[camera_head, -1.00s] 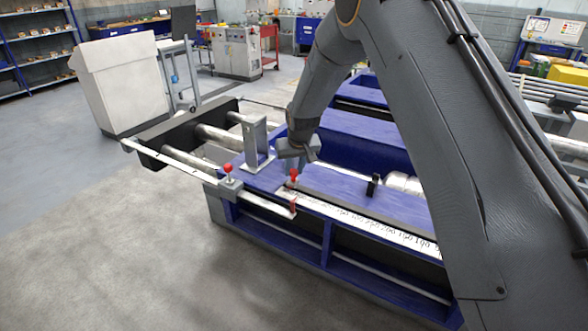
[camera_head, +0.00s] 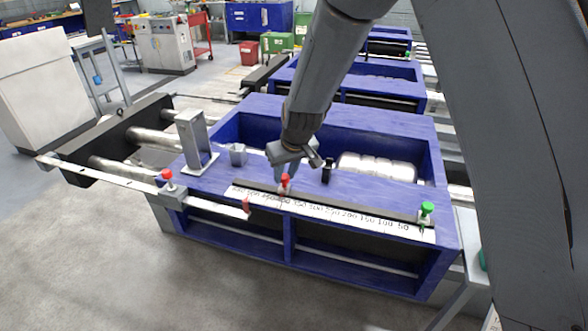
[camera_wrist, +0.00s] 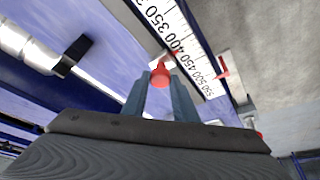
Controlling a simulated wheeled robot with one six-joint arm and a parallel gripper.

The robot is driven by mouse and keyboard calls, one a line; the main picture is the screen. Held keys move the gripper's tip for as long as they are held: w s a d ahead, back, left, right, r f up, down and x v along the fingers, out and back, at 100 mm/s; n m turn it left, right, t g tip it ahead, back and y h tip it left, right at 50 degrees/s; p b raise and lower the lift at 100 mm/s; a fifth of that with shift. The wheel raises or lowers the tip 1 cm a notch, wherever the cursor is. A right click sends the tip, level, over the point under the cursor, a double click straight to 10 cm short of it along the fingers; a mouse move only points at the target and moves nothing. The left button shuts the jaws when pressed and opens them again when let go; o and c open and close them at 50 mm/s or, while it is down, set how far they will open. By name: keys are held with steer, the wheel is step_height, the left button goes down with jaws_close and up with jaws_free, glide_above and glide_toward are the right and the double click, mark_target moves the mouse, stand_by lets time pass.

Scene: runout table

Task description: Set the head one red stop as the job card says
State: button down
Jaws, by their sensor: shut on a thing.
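A red-knobbed stop (camera_head: 285,181) stands on the long white number scale (camera_head: 340,214) along the front of the blue table. My gripper (camera_head: 283,173) is at this knob, pointing down. In the wrist view, the red knob (camera_wrist: 160,75) sits between the fingertips of my gripper (camera_wrist: 160,84), which is shut on it. The scale (camera_wrist: 176,40) there shows 350, 400, 450, 500 and 550. A small red pointer edge shows beside the scale near 400 to 450; its exact reading is unclear. No job card is legible.
A green-knobbed stop (camera_head: 427,209) is at the scale's right end. A grey upright post (camera_head: 195,138) and black upright piece (camera_head: 327,170) stand near my gripper.

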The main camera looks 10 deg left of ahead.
steer(key=shift+d, duration=0.4)
steer(key=c, duration=1.4)
jaws_free()
steer(key=shift+s, duration=0.1)
steer(key=shift+c, duration=0.2)
steer(key=shift+r, duration=0.1)
steer(key=b+v, duration=0.1)
steer(key=v, duration=0.6)
steer(key=shift+s+d+r+b, duration=0.2)
steer(key=shift+r+b, duration=0.1)
